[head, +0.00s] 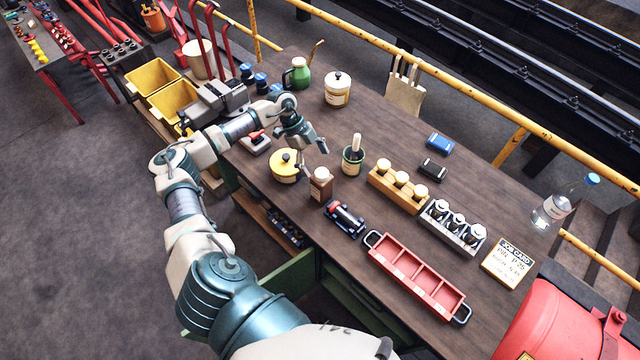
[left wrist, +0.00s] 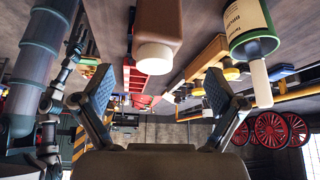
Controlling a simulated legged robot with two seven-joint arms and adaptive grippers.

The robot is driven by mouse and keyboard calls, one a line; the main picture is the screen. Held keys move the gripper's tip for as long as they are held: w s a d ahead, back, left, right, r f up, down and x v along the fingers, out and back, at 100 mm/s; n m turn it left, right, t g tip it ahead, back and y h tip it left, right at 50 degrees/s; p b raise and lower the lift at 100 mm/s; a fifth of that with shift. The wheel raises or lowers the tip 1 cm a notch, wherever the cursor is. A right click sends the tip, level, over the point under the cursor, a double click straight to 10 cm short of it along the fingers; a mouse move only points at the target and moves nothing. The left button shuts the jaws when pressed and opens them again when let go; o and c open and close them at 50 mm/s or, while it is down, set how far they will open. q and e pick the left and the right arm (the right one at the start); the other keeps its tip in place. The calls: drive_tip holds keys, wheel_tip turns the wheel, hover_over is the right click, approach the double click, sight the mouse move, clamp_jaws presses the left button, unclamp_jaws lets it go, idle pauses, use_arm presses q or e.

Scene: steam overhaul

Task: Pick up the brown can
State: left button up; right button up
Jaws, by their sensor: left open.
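The brown can (head: 320,186) stands upright on the dark workbench (head: 345,120), near its front edge. My right gripper is not in view.
A yellow pot (head: 284,168) stands close left of the can, and a green pot with a brush (head: 352,160) close right. A red tray (head: 417,278) and a wooden block with yellow knobs (head: 398,190) are farther right.

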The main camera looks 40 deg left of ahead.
sight(326, 179)
use_arm(q)
drive_tip(key=shift+d+f, duration=0.55)
drive_tip(key=shift+d, duration=0.35)
drive_tip(key=x, duration=0.1)
drive_tip(key=p+x, duration=0.1)
drive_tip(key=x, duration=0.2)
drive_tip(key=shift+s+d+f+p, duration=0.1)
drive_tip(key=shift+s+d+p, duration=0.1)
drive_tip(key=shift+s+p, duration=0.15)
drive_tip(key=shift+f, duration=0.35)
drive_tip(key=shift+w+a+f, duration=0.1)
drive_tip(key=shift+a+f, duration=0.15)
drive_tip(key=shift+a, duration=0.1)
drive_tip(key=shift+d+r, duration=0.1)
drive_tip(key=shift+d, duration=0.15)
drive_tip(key=c, duration=0.9)
drive_tip(key=shift+d+r, duration=0.1)
drive_tip(key=shift+d, duration=0.2)
clamp_jaws()
drive_tip(key=shift+a, duration=0.1)
